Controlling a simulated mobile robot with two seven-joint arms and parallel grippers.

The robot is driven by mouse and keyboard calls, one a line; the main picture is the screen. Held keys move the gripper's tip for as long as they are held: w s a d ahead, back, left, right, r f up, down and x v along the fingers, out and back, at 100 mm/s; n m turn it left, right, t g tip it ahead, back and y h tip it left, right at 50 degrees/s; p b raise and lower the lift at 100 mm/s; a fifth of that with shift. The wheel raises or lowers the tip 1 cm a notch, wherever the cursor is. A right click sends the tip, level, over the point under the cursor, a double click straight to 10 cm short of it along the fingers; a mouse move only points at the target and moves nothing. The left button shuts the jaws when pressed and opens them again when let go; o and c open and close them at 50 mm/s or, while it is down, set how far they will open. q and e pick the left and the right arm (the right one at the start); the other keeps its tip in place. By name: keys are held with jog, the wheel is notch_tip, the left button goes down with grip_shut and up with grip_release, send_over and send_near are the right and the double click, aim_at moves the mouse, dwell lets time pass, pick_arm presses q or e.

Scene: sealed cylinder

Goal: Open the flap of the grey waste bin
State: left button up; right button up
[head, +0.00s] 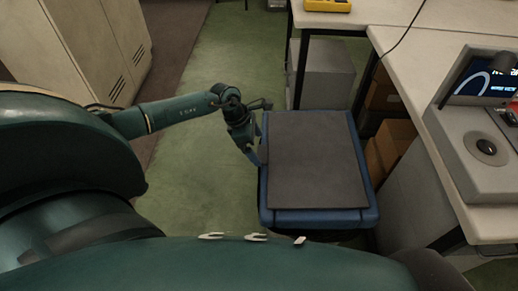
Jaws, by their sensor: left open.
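The waste bin (318,218) stands on the floor in the middle of the head view; its rim shows blue here. A flat dark grey flap (315,160) lies over its top and covers nearly all of it, so the inside is hidden. My left gripper (257,157) reaches in from the left and points down at the bin's left edge, beside the flap. It is open, with nothing seen between its fingers. I cannot tell whether a fingertip touches the rim or flap. My right gripper is not in view.
A desk (400,70) with a grey console (480,150) runs along the right. Cardboard boxes (390,142) sit beneath it, close to the bin's right side. Beige cabinets (85,40) stand at upper left. The green floor (195,180) left of the bin is clear.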

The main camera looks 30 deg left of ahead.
pick_arm(q)
jog(key=shift+x, duration=1.35)
jog(key=shift+c, duration=0.4)
